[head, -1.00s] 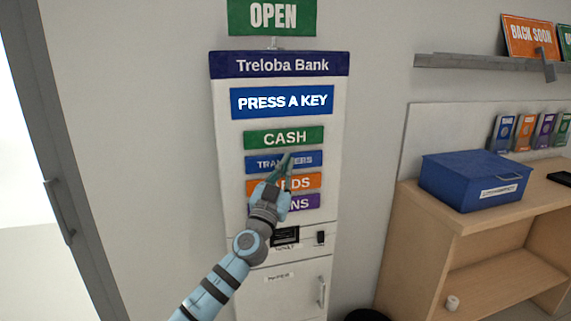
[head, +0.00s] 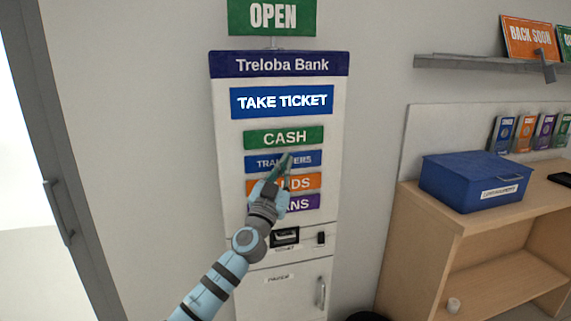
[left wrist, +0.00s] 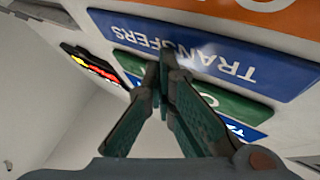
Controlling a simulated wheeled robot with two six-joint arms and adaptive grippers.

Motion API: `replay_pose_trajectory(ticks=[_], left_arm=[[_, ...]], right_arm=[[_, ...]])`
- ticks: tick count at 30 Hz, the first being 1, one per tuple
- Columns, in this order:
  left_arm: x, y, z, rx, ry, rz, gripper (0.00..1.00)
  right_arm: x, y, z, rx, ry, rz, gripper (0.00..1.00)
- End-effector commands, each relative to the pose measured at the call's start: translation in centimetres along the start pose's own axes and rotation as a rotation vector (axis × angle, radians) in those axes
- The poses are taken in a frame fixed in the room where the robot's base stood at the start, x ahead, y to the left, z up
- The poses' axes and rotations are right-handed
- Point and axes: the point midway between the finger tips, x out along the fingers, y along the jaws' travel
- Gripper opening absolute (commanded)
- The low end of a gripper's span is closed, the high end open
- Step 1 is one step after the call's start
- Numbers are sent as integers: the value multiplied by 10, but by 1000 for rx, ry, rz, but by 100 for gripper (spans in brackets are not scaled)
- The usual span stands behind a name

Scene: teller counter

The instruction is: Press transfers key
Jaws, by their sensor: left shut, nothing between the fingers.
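The blue TRANSFERS key (head: 257,162) is on the front of the white Treloba Bank ticket machine (head: 230,130), between the green CASH key (head: 284,138) and the orange key (head: 310,181). My left gripper (head: 287,157) is shut and empty, its fingertips at the TRANSFERS key and covering its middle letters. In the left wrist view the TRANSFERS key (left wrist: 215,58) appears upside down, with the closed fingertips (left wrist: 165,55) against or very near it. The blue screen (head: 282,101) reads TAKE TICKET. A pale ticket shows in the slot (head: 286,236). My right gripper is out of view.
The purple key (head: 306,203) is lowest, partly behind my left gripper. A wooden counter (head: 450,215) with a blue box (head: 475,182) stands to the right. A shelf (head: 485,63) is above it. A grey door frame is at the left.

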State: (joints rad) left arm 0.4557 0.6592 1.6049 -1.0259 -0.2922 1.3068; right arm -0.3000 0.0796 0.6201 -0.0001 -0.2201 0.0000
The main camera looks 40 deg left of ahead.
Motion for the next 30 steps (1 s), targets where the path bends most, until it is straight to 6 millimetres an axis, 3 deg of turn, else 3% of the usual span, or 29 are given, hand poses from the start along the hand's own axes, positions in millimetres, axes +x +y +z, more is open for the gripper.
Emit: replay_pose_trajectory(ticks=[23, 30], left_arm=[[-13, 10, -9, 0, 0, 0, 0], [-26, 20, -20, -1, 0, 1, 0]], right_arm=[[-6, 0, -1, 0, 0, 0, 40], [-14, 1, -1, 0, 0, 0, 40]])
